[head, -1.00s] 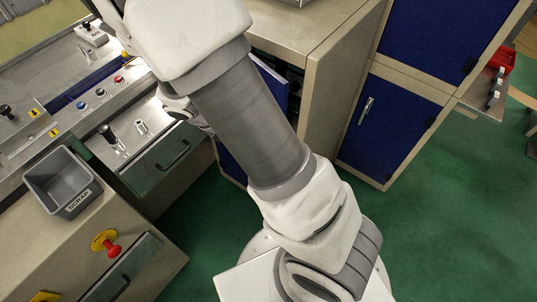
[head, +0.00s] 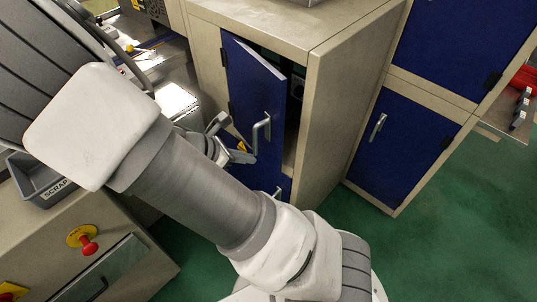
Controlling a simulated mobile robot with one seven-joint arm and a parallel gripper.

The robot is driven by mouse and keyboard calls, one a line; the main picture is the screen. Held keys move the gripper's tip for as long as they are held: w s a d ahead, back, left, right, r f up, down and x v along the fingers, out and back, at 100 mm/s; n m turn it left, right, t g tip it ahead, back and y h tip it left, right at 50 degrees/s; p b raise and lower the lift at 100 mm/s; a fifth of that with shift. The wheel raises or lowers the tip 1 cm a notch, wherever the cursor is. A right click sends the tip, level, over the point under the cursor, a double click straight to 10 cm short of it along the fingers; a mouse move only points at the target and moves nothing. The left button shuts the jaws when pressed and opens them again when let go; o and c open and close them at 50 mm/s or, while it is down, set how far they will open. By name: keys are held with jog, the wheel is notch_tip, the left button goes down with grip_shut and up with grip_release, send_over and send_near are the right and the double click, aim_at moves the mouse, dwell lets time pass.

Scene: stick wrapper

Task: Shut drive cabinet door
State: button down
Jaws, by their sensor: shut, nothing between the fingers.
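The drive cabinet (head: 335,110) is a beige cabinet in the middle of the head view. Its blue door (head: 249,88) stands partly open, hinged on its left side. A dark gap with equipment inside shows to the right of the door's free edge. A metal handle (head: 262,133) is on the door's outer face near that edge. My gripper (head: 244,157) is shut and empty, just below and left of the handle, close to the lower part of the door. I cannot tell whether it touches the door. My arm hides part of the cabinet's lower front.
Another beige cabinet with blue doors (head: 391,142) stands to the right. A grey scrap bin (head: 42,182) and a red emergency button (head: 87,246) are on the console at left. Green floor (head: 437,225) is clear at the lower right.

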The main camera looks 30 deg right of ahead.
aim_at(278, 147)
jog(key=shift+w+d+f+b, duration=0.15)
jog(key=shift+d+f, duration=0.35)
jog(key=shift+d, duration=0.65)
jog(key=shift+w+d+f+b, duration=0.15)
jog(key=shift+d+f, duration=0.3)
jog(key=shift+d, duration=0.7)
jog(key=shift+w+d+f+b, duration=0.15)
jog(key=shift+d+f, duration=0.35)
jog(key=shift+d, duration=0.65)
jog(key=shift+s, duration=0.1)
jog(key=shift+d, duration=1.95)
jog(key=shift+a, duration=0.1)
